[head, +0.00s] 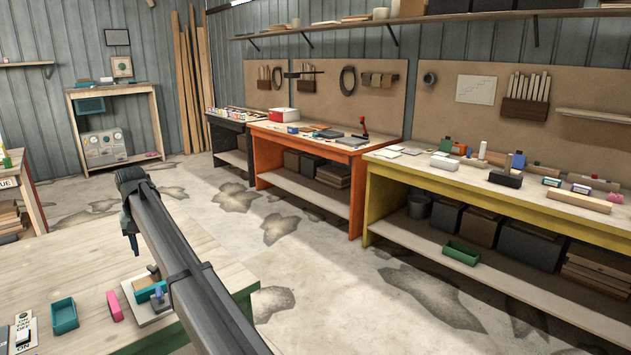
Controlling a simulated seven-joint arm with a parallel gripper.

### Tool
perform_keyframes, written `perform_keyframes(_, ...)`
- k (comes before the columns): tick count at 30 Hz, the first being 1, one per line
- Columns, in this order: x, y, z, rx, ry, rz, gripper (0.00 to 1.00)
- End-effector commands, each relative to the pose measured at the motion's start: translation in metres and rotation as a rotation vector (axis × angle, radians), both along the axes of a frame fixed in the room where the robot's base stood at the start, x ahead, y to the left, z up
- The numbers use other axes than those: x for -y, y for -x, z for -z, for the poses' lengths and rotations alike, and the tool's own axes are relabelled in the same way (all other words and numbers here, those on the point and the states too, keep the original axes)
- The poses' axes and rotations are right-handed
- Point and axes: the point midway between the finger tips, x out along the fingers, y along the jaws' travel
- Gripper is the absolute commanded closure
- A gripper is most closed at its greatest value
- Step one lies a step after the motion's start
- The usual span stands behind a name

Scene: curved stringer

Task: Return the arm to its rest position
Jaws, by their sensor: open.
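My arm reaches from the bottom edge of the head view up and to the left, over the light wooden table (220,262) in front. My gripper (133,246) hangs below the arm's far end, small and partly hidden by the arm. It is open, and nothing shows in it. It is above the far part of the table, apart from the small objects nearer to me.
On the table are a teal tray (64,316), a pink block (114,306) and a pale board (146,302) with small parts, close beside my arm. Orange (267,158) and yellow (377,207) workbenches stand along the right wall. Stained concrete floor lies between.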

Motion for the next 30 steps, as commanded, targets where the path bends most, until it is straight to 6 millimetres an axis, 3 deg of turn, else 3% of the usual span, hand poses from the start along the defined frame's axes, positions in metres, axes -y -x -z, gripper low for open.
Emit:
perform_keyframes(8, 0.015, 0.015, 0.009, 0.142, -0.117, -0.092, 0.55)
perform_keyframes(11, 0.028, 0.029, 0.032, 0.166, -0.133, -0.113, 0.55)
perform_keyframes(20, 0.087, 0.063, 0.145, 0.168, -0.120, -0.137, 0.55)
perform_keyframes(30, 0.198, 0.094, 0.281, 0.105, -0.058, -0.085, 0.55)
